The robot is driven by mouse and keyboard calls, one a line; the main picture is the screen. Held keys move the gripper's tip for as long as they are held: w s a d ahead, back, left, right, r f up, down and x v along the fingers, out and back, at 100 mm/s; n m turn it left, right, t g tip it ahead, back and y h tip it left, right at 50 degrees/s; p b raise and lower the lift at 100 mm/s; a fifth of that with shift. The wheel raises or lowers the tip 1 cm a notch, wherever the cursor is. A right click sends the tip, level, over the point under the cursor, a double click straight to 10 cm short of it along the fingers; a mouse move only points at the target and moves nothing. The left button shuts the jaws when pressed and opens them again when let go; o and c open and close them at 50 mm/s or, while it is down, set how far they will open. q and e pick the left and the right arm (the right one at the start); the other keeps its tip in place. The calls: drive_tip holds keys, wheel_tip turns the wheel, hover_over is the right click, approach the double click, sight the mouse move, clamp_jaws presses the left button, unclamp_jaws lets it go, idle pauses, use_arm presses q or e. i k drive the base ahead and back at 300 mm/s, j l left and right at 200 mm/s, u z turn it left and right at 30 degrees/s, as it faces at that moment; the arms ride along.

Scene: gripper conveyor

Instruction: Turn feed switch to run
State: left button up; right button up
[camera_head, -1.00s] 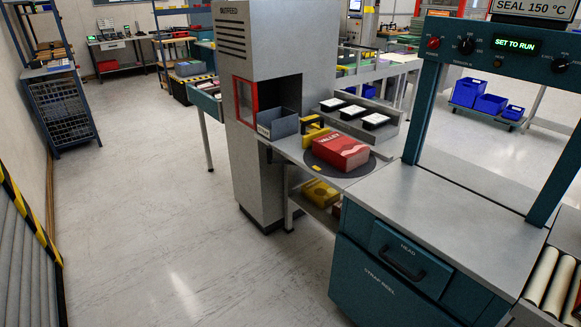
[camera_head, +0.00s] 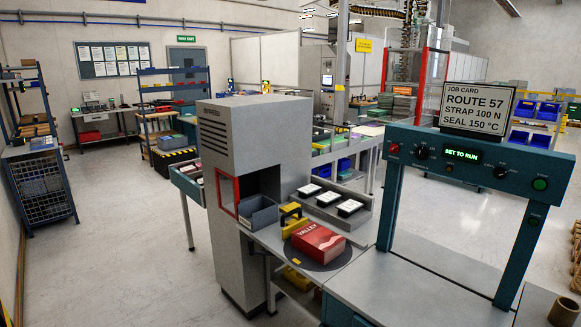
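The teal strapping machine frame (camera_head: 390,205) stands at the right with a control panel across its top. The panel has a red button (camera_head: 394,149), a black knob (camera_head: 422,152) beside it, a green-lit display (camera_head: 460,153) reading SET TO RUN, a second black knob (camera_head: 501,172) and a green button (camera_head: 540,184). Neither gripper is in view.
A job card (camera_head: 476,108) above the panel reads ROUTE 57, STRAP 100 N, SEAL 150 °C. A red box (camera_head: 318,243) lies on a round plate left of the machine. A grey cabinet (camera_head: 230,140) stands further left. Open floor lies at the far left.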

sight(500, 173)
drive_tip(key=k+l+z, duration=0.1)
drive_tip(key=l+z, duration=0.25)
drive_tip(key=l, duration=0.35)
drive_tip(key=l+z, duration=0.35)
drive_tip(key=l, duration=0.35)
